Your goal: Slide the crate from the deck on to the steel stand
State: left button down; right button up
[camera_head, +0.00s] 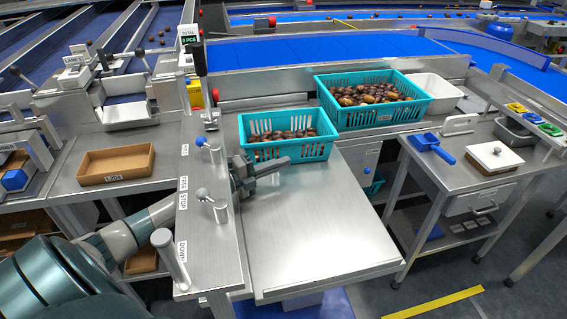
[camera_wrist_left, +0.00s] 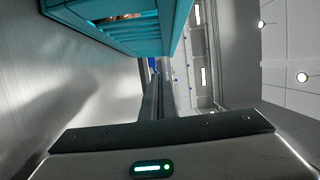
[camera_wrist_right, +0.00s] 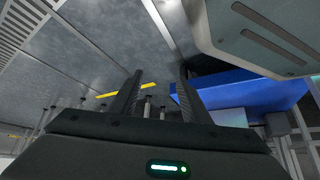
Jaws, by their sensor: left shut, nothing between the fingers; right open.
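A smaller teal crate (camera_head: 304,152) of brown dates sits upright at the back of the flat steel surface (camera_head: 315,230). A larger teal crate (camera_head: 385,116) of dates stands behind it to the right. My left gripper (camera_head: 280,163) is shut and empty, low over the surface by the smaller crate's near side; whether it touches cannot be told. In the left wrist view, its fingers (camera_wrist_left: 156,98) lie below a teal crate wall (camera_wrist_left: 135,38). My right gripper (camera_wrist_right: 157,98) is open and empty, out of the head view. Which surface is the deck or stand is unclear.
A side panel with upright pegs (camera_head: 208,205) borders the surface on the left. A right-hand bench (camera_head: 455,175) holds a blue scoop (camera_head: 433,147) and a white box (camera_head: 494,158). A cardboard tray (camera_head: 115,164) lies left. The surface's front part is clear.

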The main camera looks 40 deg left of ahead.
pick_arm(q)
jog(key=shift+v, duration=0.8)
jog(key=b+v, duration=0.1)
jog(key=v, duration=0.4)
jog(key=shift+s+f, duration=0.1)
jog(key=shift+b+v, duration=0.3)
jog(key=shift+v, duration=0.5)
pick_arm(e)
jog(key=shift+s+d+f+g, duration=0.3)
jog(key=shift+d+f+g, duration=0.3)
jog(key=shift+d, duration=0.25)
